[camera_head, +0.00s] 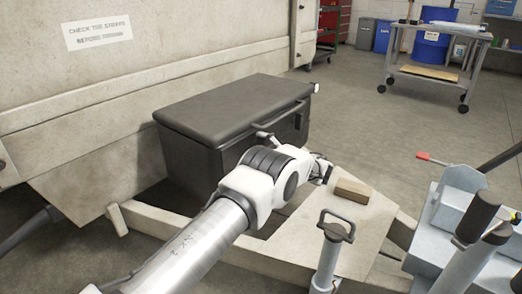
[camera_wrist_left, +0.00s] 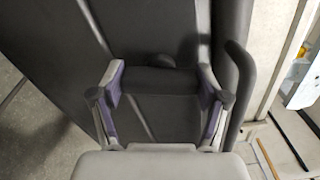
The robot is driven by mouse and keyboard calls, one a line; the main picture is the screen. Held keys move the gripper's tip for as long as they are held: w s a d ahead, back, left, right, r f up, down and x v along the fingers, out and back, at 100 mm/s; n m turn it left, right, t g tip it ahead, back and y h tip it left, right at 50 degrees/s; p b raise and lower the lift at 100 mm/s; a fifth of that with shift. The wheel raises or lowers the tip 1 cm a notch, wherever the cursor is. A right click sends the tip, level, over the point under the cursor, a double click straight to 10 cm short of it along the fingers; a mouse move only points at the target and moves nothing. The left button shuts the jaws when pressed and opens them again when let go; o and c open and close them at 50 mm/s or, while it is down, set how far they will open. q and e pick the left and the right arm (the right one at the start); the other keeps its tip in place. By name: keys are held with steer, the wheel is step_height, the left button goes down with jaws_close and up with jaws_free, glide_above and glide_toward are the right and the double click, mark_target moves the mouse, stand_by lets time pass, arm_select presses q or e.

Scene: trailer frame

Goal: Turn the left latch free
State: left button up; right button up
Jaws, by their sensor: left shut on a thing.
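A dark storage box (camera_head: 235,105) with a closed lid stands on the trailer frame against the beige wall. My left arm reaches across the picture to the box's front, and hides much of that face in the head view. In the left wrist view my left gripper (camera_wrist_left: 160,88) has its two fingers on either side of a dark, blocky latch (camera_wrist_left: 160,80), closed on it. The latch lies over the ribbed dark front of the box. A dark bar handle (camera_wrist_left: 242,80) runs just right of the gripper; it also shows in the head view (camera_head: 284,117). My right gripper is out of view.
A tan block (camera_head: 352,190) lies on the beige frame plate (camera_head: 305,225). A post with a dark looped handle (camera_head: 336,226) stands before the arm. A wheeled cart (camera_head: 435,75) and a blue drum (camera_head: 430,48) are far back. The floor between is mostly clear.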

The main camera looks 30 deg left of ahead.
arm_select(q)
steer(key=shift+n+b, duration=0.35)
steer(key=shift+n, duration=1.15)
steer(key=o, duration=1.2)
steer(key=shift+a, duration=0.1)
steer(key=shift+c, duration=0.2)
steer(key=s+d, duration=0.1)
steer(key=d, duration=1.1)
